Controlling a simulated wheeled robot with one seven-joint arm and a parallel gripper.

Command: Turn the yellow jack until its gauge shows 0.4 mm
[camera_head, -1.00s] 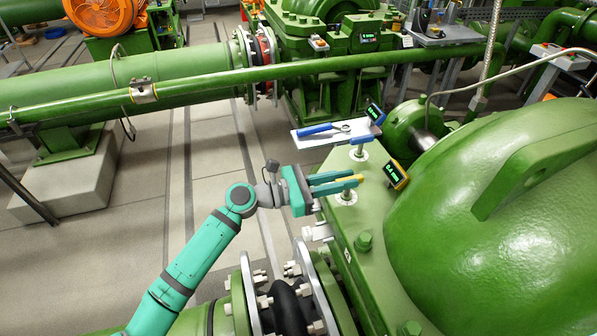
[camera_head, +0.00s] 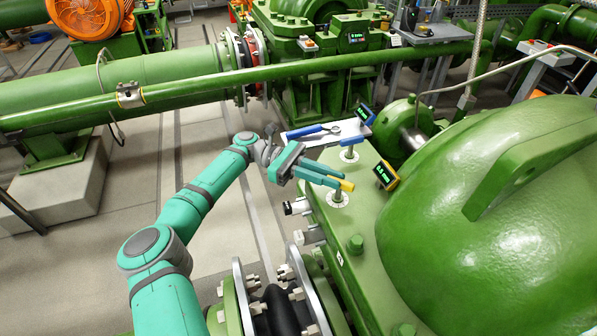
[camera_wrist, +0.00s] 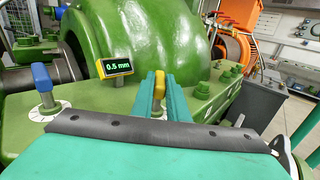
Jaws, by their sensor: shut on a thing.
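The yellow jack (camera_head: 347,186) stands on a green flange, its flat handle up; it also shows in the wrist view (camera_wrist: 158,82). My gripper (camera_head: 336,180) is shut on this handle, with one finger (camera_wrist: 174,100) on each side. The stem and round white dial (camera_head: 338,200) stand below the fingers. The yellow-framed gauge (camera_head: 386,175) is behind and right of the jack in the head view; in the wrist view the gauge (camera_wrist: 118,67) reads 0.5 mm.
A blue jack (camera_head: 350,142) stands farther back on the flange, with a blue-framed gauge (camera_head: 365,114) beyond it. A blue-handled tool (camera_head: 304,132) lies on a white shelf (camera_head: 318,141). The big green casing (camera_head: 480,200) rises close on the right.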

